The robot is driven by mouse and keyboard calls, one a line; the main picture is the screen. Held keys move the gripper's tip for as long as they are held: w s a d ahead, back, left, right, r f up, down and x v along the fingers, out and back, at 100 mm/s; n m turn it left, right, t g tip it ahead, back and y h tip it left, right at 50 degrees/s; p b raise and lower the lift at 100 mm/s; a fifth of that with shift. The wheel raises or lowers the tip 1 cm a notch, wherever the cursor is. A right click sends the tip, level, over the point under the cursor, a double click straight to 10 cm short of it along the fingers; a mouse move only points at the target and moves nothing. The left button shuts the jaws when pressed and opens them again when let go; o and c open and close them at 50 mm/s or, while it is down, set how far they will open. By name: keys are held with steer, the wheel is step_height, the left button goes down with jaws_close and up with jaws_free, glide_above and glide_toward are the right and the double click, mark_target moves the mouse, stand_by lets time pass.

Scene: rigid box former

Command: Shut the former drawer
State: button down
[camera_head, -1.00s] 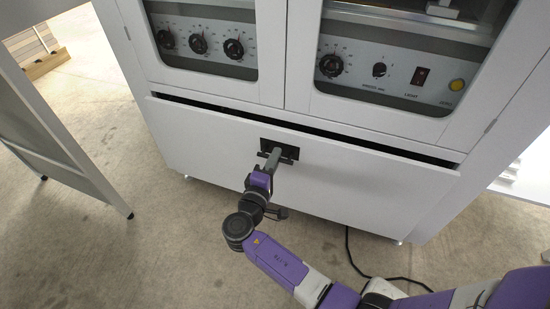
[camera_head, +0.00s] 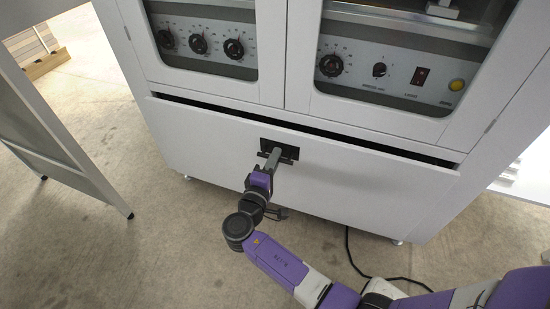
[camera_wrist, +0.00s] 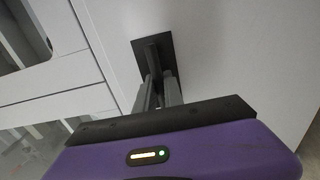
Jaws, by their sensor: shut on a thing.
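The former drawer (camera_head: 370,180) is the wide white front panel low on the machine. It stands slightly open, with a dark gap along its top edge. A black handle on a black plate (camera_head: 289,151) sits near the middle of its front. My gripper (camera_head: 271,158) reaches the handle from the front. In the wrist view, the drawer front (camera_wrist: 225,60) fills the right side, and the handle plate (camera_wrist: 171,52) lies ahead. My gripper's fingers (camera_wrist: 157,85) are closed around the handle bar (camera_wrist: 151,57). The inside of the drawer is hidden.
Above the drawer are the machine's glazed doors and control panel with dials (camera_head: 330,65). A white-framed panel (camera_head: 60,150) stands at the left on the floor. A black cable (camera_head: 355,255) lies on the floor at the right. The floor in front is otherwise clear.

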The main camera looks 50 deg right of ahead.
steer(key=shift+b+x, duration=0.4)
steer(key=shift+x, duration=1.8)
steer(key=c, duration=1.5)
jaws_free()
steer(key=shift+d, duration=0.1)
steer(key=shift+o, duration=0.2)
steer(key=p+v, duration=0.2)
steer(key=v, duration=0.6)
